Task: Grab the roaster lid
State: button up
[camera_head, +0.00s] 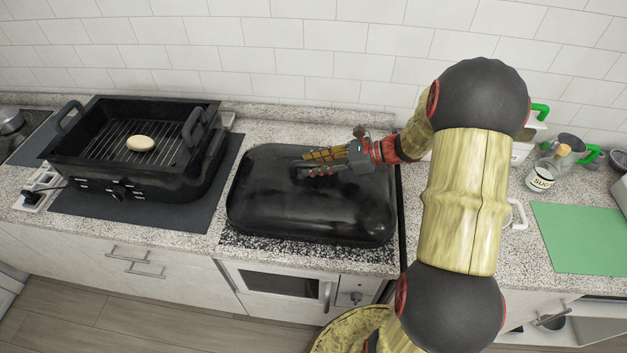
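The roaster lid (300,215) is a large, glossy black rounded cover. It lies on the speckled counter in the middle of the camera_head view. My gripper (305,166) reaches in from the right and is over the top of the lid, at the place of its handle. The yellow fingers appear to lie on either side of the handle, which they mostly hide. I cannot tell whether they are closed on it. The lid appears to rest on the counter.
A black roaster base (125,165) with a wire rack stands uncovered on a dark mat (75,205) at left, a pale oval item (140,143) on its rack. A tiled wall is behind. At right are a sugar jar (541,178) and a green board (580,238).

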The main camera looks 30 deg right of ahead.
jog(key=c, duration=0.6)
grip_shut()
jog(key=shift+r, duration=0.1)
